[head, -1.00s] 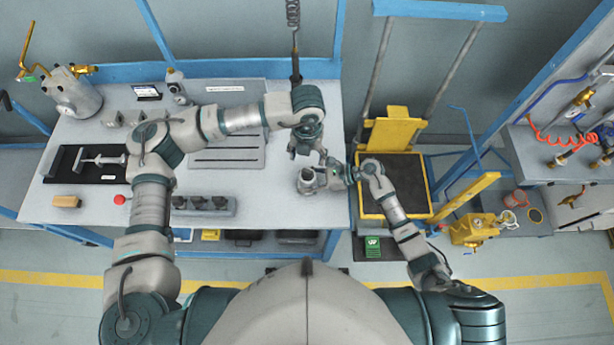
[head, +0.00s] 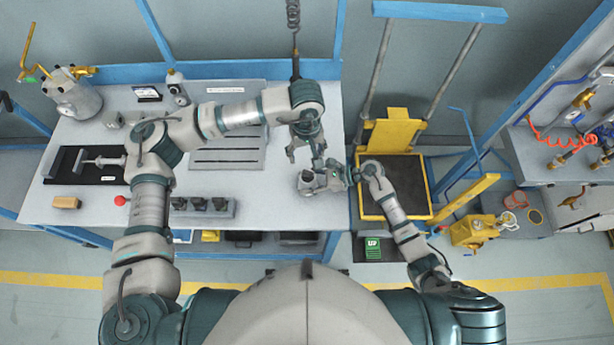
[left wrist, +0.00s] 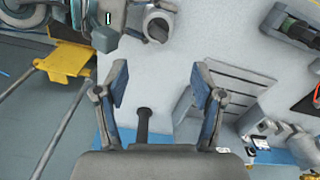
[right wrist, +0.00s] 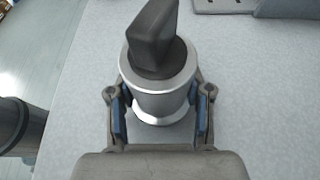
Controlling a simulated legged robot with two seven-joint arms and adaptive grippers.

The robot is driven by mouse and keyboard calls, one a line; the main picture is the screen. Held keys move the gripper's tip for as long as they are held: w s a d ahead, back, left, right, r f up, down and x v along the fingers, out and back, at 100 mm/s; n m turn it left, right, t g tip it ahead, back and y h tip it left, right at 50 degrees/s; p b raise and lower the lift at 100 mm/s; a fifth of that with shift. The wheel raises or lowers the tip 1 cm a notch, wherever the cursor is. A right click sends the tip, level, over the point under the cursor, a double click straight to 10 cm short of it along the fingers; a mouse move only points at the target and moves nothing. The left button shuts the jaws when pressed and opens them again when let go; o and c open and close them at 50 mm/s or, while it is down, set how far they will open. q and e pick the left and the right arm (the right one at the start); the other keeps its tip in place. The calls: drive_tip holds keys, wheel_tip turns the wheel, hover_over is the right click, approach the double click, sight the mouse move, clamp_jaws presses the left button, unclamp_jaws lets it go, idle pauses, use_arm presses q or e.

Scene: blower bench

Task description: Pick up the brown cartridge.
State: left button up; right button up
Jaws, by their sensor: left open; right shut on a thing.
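I cannot make out a clearly brown cartridge. A tan-brown block (head: 66,202) lies at the table's front left in the head view, and a rack (head: 232,210) holds several dark-topped pieces (head: 198,204). My right gripper (head: 328,180) is shut around a grey metal cylinder (head: 306,183) near the table's right edge. In the right wrist view the cylinder (right wrist: 160,106) is between both fingers, with a dark paddle-shaped piece (right wrist: 154,40) above its top. My left gripper (head: 305,160) is open and empty, just above the cylinder in the picture; its spread fingers (left wrist: 160,85) show in the left wrist view.
A metal tank (head: 76,98) stands at the back left. A black tray (head: 88,166) holds a T-handled tool (head: 102,161). A dark tool (head: 296,68) hangs on a coiled cord. A yellow-framed lift (head: 398,190) adjoins the table's right side. A slotted plate (head: 235,155) lies mid-table.

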sight(307, 172)
use_arm(q)
wheel_tip(307, 172, down, 12)
drive_tip(key=m, duration=0.7)
drive_tip(key=shift+d+r+m, duration=0.1)
drive_tip(key=shift+r+m, duration=0.05)
drive_tip(key=shift+m, duration=0.15)
drive_tip(key=c, duration=1.2)
